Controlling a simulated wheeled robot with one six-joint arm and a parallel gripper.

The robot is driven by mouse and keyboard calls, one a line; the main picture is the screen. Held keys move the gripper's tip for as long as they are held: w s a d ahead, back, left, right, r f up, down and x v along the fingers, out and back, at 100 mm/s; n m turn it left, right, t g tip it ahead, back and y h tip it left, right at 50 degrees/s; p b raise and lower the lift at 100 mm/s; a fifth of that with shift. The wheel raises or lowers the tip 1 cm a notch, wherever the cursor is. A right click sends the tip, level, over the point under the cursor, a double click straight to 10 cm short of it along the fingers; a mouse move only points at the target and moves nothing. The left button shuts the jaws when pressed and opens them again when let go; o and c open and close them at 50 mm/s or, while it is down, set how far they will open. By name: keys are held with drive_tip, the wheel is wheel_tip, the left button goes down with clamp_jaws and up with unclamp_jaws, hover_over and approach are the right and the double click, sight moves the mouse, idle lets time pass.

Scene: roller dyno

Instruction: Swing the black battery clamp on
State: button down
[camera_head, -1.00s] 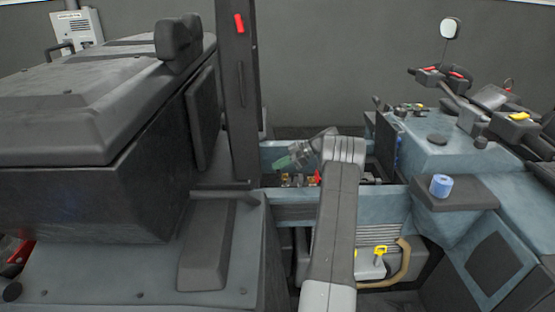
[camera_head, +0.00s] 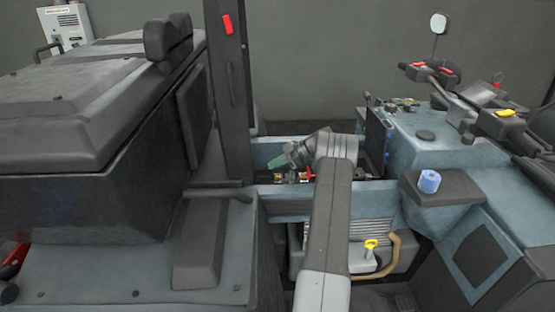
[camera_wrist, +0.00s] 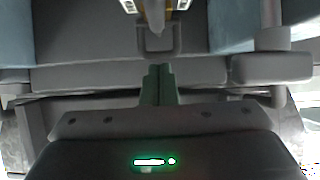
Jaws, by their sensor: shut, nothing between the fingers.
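My gripper (camera_head: 275,163) hangs over the open bay between the dark hood and the blue-grey console in the head view. Its green fingers (camera_wrist: 158,84) are together and empty in the wrist view. A small red part (camera_head: 311,174) shows in the bay beside my wrist, with small brassy parts near it. I cannot make out the black battery clamp for certain; my arm and the bay's front wall hide much of the bay. In the wrist view, a grey bracket-like part (camera_wrist: 158,41) lies just beyond the fingertips.
A dark upright post (camera_head: 228,95) stands close left of my gripper. The bay's blue front rail (camera_head: 285,203) runs under my arm. A yellow handle (camera_head: 371,244) and a tan hose (camera_head: 392,257) are right of my arm. A blue roll (camera_head: 429,181) stands on the console ledge.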

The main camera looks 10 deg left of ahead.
drive_tip(key=v, duration=1.4)
drive_tip(key=shift+b, duration=0.35)
drive_tip(key=shift+a, duration=0.1)
drive_tip(key=x, duration=1.4)
drive_tip(key=shift+s+a+r, duration=0.1)
drive_tip(key=shift+a+r, duration=0.15)
drive_tip(key=shift+r, duration=0.1)
drive_tip(key=shift+d, duration=0.15)
